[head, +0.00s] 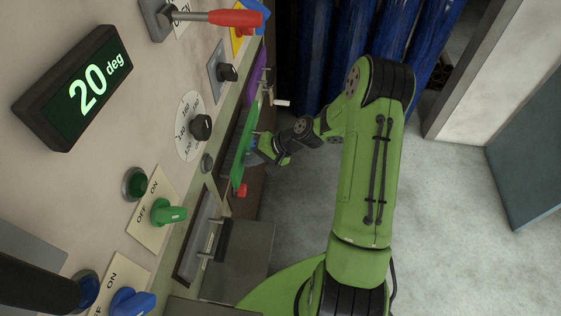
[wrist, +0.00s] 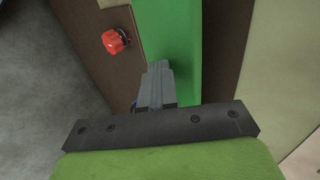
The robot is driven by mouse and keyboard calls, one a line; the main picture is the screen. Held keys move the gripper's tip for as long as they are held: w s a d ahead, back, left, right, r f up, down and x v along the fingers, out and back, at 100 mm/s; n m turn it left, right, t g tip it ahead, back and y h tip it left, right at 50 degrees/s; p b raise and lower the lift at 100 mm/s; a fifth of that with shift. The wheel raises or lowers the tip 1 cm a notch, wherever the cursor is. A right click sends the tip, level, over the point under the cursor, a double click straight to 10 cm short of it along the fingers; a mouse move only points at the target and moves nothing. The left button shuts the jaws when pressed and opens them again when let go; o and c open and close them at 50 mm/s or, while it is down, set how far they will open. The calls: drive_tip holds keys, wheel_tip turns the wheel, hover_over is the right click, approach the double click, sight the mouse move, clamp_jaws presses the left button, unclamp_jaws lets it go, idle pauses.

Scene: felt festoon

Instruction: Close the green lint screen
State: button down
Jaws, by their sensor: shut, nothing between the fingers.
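The green lint screen (head: 243,143) is a narrow bright green panel on the front of the machine in the head view. It seems to stand out from the dark brown front, but how far it is open is hard to tell. In the wrist view the green panel (wrist: 188,45) runs up past my fingers. My gripper (head: 257,151) is shut and empty beside the screen. In the wrist view my gripper's fingertips (wrist: 158,68) overlap the panel's left part; I cannot tell whether they touch it.
A red knob (head: 240,190) sits near the screen's end and shows in the wrist view (wrist: 114,41). A purple panel (head: 258,72) and a drawer-like part with a black handle (head: 223,240) flank it. Grey floor (head: 430,200) is open at right.

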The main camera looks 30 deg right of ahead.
sight(242, 157)
drive_tip(key=w+a, duration=0.2)
drive_tip(key=a, duration=0.1)
drive_tip(key=p+v, duration=0.2)
drive_tip(key=v, duration=0.5)
drive_tip(key=shift+d+r, duration=0.15)
drive_tip(key=shift+s, duration=0.15)
